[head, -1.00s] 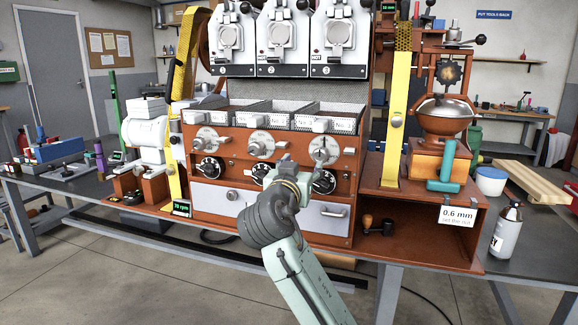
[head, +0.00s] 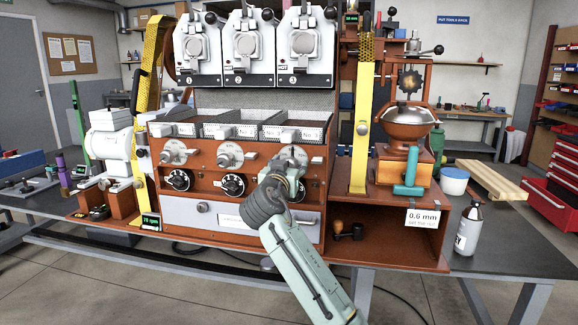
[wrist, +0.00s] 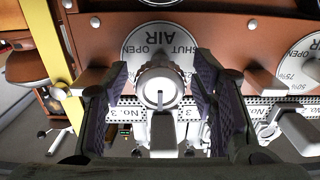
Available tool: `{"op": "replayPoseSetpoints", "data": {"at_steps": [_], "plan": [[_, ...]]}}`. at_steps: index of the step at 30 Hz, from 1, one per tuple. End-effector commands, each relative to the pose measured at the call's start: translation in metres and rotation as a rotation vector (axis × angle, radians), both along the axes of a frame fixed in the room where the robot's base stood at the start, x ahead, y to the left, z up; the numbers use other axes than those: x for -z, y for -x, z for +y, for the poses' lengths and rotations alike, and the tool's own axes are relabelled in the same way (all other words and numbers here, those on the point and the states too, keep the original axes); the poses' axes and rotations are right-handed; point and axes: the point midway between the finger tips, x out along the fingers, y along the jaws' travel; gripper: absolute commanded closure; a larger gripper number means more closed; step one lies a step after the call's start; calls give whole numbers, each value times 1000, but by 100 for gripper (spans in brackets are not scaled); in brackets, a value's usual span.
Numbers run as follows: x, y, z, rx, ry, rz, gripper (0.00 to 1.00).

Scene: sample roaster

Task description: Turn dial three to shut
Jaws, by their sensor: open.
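Dial three, with its round white plate (wrist: 139,43) marked SHUT, OPEN and AIR, shows upside down in the wrist view. Its pale knob (wrist: 160,88) stands out toward the camera between my fingers. My gripper (wrist: 162,72) is open, with one dark-padded finger on each side of the knob and gaps visible beside it. I cannot tell which mark the knob points at.
Dial two (head: 230,154) and dial one (head: 174,152) sit to the left on the brown panel. Black knobs (head: 232,185) are below. Bean trays (head: 295,132) lie just above the dials. A yellow upright strap (head: 361,130) stands close on the right.

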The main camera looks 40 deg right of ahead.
Motion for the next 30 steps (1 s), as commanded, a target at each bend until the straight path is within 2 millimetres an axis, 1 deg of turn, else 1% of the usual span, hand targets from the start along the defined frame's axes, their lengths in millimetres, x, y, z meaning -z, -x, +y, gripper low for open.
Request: {"op": "replayPoseSetpoints", "data": {"at_steps": [5,27,30], "plan": [[0,0,0,0,0,0,48],[0,0,0,-1,0,0,97],[1,0,1,-1,1,2,97]]}}
